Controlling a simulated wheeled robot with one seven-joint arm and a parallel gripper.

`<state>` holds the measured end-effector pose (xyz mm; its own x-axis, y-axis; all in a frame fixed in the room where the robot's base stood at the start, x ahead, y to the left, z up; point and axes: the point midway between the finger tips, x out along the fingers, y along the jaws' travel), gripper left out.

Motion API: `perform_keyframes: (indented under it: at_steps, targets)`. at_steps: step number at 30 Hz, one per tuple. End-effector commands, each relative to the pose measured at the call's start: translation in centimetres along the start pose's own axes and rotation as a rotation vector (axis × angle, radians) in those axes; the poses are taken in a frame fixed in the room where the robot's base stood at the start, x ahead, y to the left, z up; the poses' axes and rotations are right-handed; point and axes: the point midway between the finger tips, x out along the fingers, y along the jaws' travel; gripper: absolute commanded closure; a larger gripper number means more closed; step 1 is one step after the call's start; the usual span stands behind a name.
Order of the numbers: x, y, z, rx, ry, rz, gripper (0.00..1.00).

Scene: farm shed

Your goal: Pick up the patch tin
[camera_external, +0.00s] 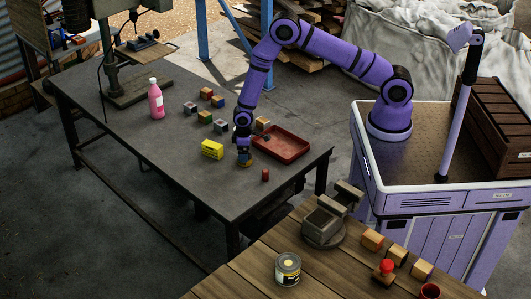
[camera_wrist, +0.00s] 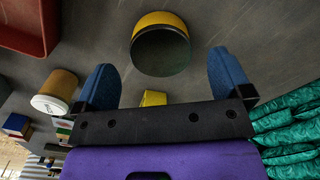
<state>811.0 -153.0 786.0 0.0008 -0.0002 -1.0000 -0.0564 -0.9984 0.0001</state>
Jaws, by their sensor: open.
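A short round tin, yellow on its side with a dark flat face, shows in the wrist view (camera_wrist: 160,44). It looks like the patch tin, though I read no label on it. In the external view only a small yellowish-brown part of it (camera_external: 246,162) shows on the grey metal table (camera_external: 150,170), under my gripper. My gripper (camera_external: 243,151) points down there. In the wrist view its two blue fingers (camera_wrist: 165,75) are apart, with the tin beyond and between their tips and a visible gap on both sides. Nothing is held.
A yellow box (camera_external: 212,149) stands close left of my gripper and a red tray (camera_external: 281,146) close right. A small red cylinder (camera_external: 265,175) stands near the front edge. Several small blocks and a pink bottle (camera_external: 155,100) are farther back.

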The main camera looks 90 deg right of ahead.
Motion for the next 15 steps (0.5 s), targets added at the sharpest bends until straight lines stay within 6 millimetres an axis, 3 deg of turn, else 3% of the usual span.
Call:
perform_keyframes:
  at_steps: [6,15]
  targets:
    - [3.1,-0.1,0.2,0.000,-0.002,0.000,0.03]
    - [3.9,-0.1,0.2,0.001,-0.001,0.000,0.03]
